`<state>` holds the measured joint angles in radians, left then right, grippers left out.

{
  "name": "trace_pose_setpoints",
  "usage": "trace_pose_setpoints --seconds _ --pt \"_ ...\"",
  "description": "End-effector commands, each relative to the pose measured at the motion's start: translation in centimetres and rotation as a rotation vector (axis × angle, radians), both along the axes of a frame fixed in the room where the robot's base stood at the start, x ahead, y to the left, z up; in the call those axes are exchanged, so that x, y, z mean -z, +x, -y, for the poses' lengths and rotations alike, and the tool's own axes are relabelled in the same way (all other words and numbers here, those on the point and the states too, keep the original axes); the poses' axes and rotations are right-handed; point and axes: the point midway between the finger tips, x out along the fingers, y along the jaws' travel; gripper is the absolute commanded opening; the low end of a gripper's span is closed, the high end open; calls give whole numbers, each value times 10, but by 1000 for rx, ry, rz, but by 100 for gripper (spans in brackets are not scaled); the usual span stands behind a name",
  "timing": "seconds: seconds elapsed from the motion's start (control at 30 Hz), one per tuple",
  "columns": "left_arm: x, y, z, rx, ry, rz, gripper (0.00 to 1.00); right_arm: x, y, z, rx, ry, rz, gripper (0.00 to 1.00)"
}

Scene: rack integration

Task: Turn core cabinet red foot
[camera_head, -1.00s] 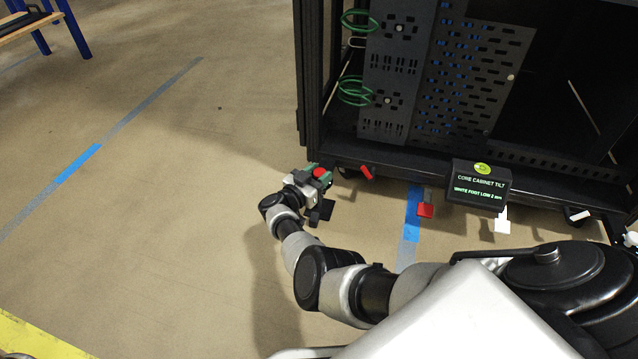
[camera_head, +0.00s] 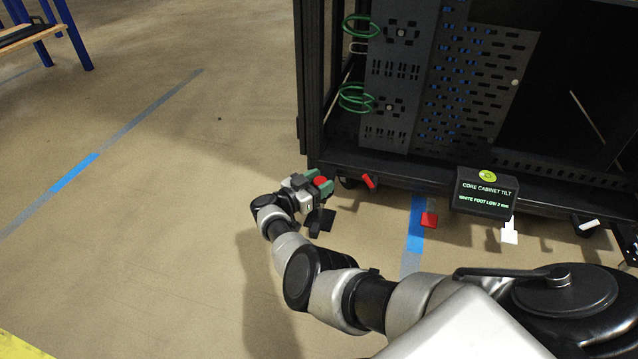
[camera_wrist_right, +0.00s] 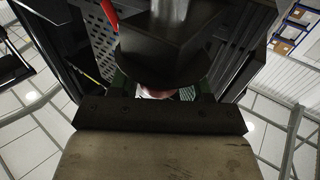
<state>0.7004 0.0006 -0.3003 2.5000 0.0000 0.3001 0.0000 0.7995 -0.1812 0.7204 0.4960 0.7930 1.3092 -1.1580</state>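The black core cabinet (camera_head: 350,168) stands at the upper right. A red tab (camera_head: 429,220) shows low under its front edge, left of the tilt display, and a red lever (camera_head: 369,181) sits near its left corner. My right gripper (camera_head: 322,186), with green fingers and a red part between or on top of them, is by that corner, left of the red lever and apart from it. In the wrist view the green fingers (camera_wrist_right: 163,88) stand apart with a pinkish shape between them; its contact is unclear. My left gripper is out of view.
A display (camera_head: 485,193) reads "CORE CABINET TILT, WHITE FOOT LOW 2 mm". A white tab (camera_head: 509,236) and a white lever (camera_head: 589,224) are at the cabinet's right side. Blue tape (camera_head: 416,215) runs along the floor.

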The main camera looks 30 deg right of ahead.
Motion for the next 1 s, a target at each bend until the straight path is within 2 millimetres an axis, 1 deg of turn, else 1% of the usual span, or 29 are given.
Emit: trace_pose_setpoints --seconds 0.03,0.1,0.37,0.47,0.57,0.73,0.8,0.9,1.0 --pt "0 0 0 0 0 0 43 0 0 0 0 0 0 56" --pt "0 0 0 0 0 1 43 0 0 0 0 1 0 65" --pt "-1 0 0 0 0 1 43 1 0 -2 -1 2 -1 65" --pt "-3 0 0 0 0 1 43 0 -1 -9 -2 3 -2 65" --pt "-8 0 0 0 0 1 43 -1 -2 -24 -4 5 -4 65" --pt "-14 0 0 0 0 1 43 0 -7 -59 -4 5 -4 65" --pt "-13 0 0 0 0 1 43 1 -8 -73 -3 4 -1 65" --pt "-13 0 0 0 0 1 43 1 -10 -89 -3 3 -1 65" --pt "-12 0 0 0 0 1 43 1 -12 -100 -1 2 -1 65"
